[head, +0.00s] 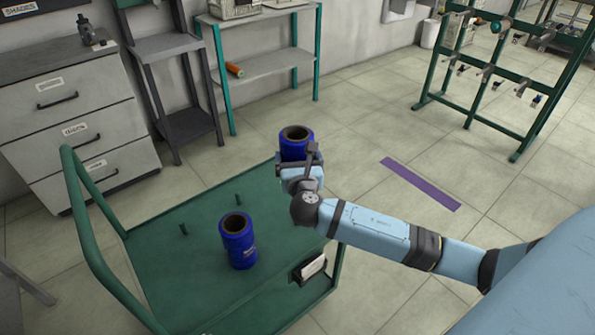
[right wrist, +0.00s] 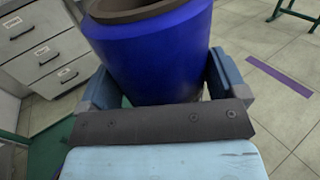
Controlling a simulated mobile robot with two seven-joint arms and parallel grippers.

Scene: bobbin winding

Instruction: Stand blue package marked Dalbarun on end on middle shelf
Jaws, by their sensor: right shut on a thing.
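A blue package (head: 296,143), a hollow roll with a brown core, is held upright in my right gripper (head: 300,162) above the far right edge of the green cart. In the right wrist view the blue package (right wrist: 155,50) fills the space between the two fingers of my right gripper (right wrist: 165,85), which is shut on it. No marking can be read on it. A second blue package (head: 238,240) stands on end on the cart, its label too small to read. A shelf unit (head: 265,65) with a middle board stands by the wall. My left gripper is not in view.
The green cart (head: 180,270) has short pegs and a card holder (head: 310,268). A grey drawer cabinet (head: 70,120) and a dark stepped stand (head: 185,125) are at left. An orange roll (head: 235,69) lies on the shelf unit.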

